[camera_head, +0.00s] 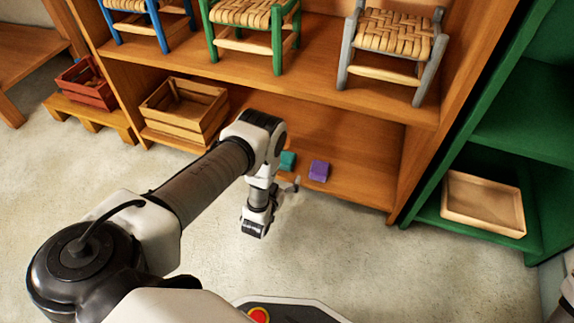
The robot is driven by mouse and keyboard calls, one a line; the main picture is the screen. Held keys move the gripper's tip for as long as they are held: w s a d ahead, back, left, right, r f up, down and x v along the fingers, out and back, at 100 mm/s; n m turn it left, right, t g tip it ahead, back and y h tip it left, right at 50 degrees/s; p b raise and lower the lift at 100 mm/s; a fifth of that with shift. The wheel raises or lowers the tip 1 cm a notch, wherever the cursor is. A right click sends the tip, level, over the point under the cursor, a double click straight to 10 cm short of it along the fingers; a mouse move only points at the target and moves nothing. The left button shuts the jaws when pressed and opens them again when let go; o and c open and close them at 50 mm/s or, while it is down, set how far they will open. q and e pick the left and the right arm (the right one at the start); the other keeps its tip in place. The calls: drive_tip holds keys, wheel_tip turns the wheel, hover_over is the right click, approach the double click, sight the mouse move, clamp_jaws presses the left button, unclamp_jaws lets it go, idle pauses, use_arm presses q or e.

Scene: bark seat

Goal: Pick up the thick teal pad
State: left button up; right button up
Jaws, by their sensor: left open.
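The teal pad (288,161) lies on the bottom shelf of the wooden unit, partly hidden behind my left arm's wrist. A purple pad (319,171) lies on the same shelf just to its right, a small gap apart. My left gripper (296,185) is open and shows small near the shelf's front edge, just in front of the teal pad and beside the purple one. I cannot tell whether it touches either pad. My right gripper is out of view.
A wooden crate (184,108) stands left on the bottom shelf. Several woven-seat chairs stand on the shelf above (330,88), which overhangs the pads. A red crate (88,82) is far left. A green shelf (470,225) with a shallow tray (483,203) is at right. The bottom shelf right of the pads is clear.

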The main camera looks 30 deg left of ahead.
sight(289, 152)
use_arm(q)
drive_tip(key=shift+w+a+r+t+b, duration=0.15)
drive_tip(key=shift+w+a+t+b, duration=0.1)
drive_tip(key=shift+w+a+t, duration=0.3)
drive_tip(key=shift+w+a+r+t+b, duration=0.2)
drive_tip(key=shift+w+a+t, duration=0.2)
drive_tip(key=shift+w+t, duration=0.15)
drive_tip(key=b+x, duration=0.4)
drive_tip(key=x, duration=0.2)
drive_tip(key=shift+w+a+b, duration=0.2)
drive_tip(key=shift+b, duration=0.2)
drive_tip(key=shift+w+r, duration=0.15)
drive_tip(key=shift+w, duration=0.1)
drive_tip(key=shift+r, duration=0.1)
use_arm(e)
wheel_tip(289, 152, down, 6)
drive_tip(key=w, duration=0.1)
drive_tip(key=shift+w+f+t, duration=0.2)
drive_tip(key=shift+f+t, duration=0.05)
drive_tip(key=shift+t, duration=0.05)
use_arm(q)
drive_tip(key=c, duration=0.7)
